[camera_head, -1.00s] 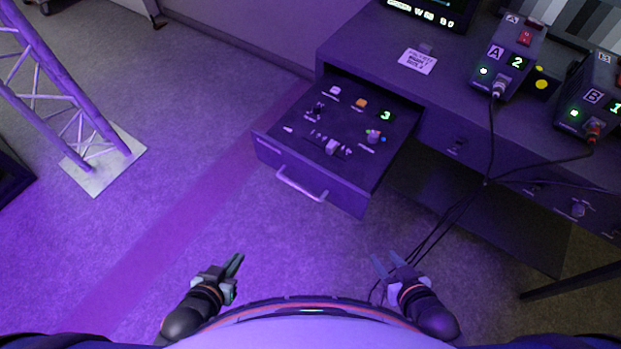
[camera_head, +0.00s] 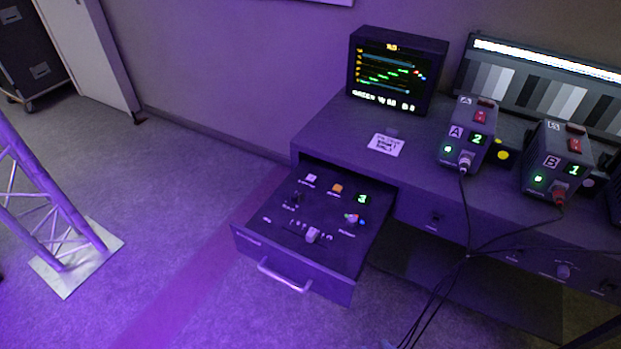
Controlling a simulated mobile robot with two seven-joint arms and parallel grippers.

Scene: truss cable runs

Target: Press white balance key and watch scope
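The control drawer (camera_head: 285,237) is pulled out from the desk. On its panel are a white key (camera_head: 312,178), an orange key (camera_head: 337,188), a green "3" display (camera_head: 362,198), a small joystick-like knob and a pale lever (camera_head: 312,235). The labels beside the keys are too small to read. The scope (camera_head: 397,70) stands at the back left of the desk, its screen lit with stepped green traces, orange marks and a white text line. Neither of my grippers is in view.
Camera boxes A (camera_head: 467,135) and B (camera_head: 556,160) sit on the desk, showing 2 and 1, with cables hanging down in front. A grey-scale chart (camera_head: 545,85) stands behind. A paper note (camera_head: 386,145) lies near the scope. A truss (camera_head: 50,215) stands at left; open floor lies between.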

